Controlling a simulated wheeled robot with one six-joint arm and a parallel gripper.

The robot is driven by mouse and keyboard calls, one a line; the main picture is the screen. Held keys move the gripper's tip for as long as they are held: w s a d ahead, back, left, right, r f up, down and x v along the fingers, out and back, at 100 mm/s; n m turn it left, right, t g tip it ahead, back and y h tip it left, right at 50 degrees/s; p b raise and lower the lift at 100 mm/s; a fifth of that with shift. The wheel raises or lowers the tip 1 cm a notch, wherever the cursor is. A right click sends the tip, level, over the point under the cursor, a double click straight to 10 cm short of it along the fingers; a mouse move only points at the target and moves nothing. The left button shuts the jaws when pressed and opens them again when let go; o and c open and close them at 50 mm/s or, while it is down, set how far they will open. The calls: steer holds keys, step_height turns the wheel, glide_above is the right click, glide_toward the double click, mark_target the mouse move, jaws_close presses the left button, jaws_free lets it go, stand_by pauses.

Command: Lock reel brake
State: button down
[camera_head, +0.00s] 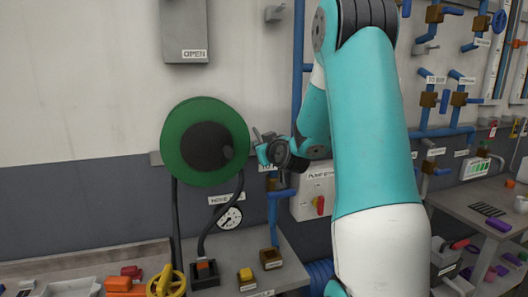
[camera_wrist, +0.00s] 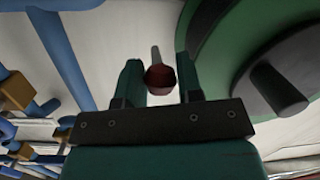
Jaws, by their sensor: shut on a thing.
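The green hose reel (camera_head: 177,121) with its dark hub (camera_head: 205,145) is mounted on the wall, left of my gripper (camera_head: 262,147). The reel also shows in the wrist view at the upper right (camera_wrist: 232,45), with a dark round handle (camera_wrist: 284,82) in front of it. In the wrist view a dark red knob (camera_wrist: 160,79) on a thin grey stem (camera_wrist: 155,54) stands between my two fingers, just beside the reel. My gripper (camera_wrist: 159,72) is shut on this knob. In the head view the knob cannot be made out at my gripper.
A gauge (camera_head: 230,217) hangs below the reel. A dark hose (camera_head: 220,215) runs down to the bench. Blue pipes (camera_head: 273,225) and a white panel with a red handle (camera_head: 306,195) stand close at the right. The yellow handwheel (camera_head: 165,283) is at the lower left.

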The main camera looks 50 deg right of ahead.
mark_target(259, 136)
step_height(259, 136, up, 2)
steer(key=shift+s+r+g+y+p, duration=0.1)
steer(key=shift+r+g+y+p, duration=0.1)
steer(key=shift+g+y+p, duration=0.3)
steer(key=shift+r, duration=0.55)
steer(key=c, duration=0.8)
jaws_free()
steer(key=shift+f, duration=0.1)
steer(key=shift+a, duration=0.1)
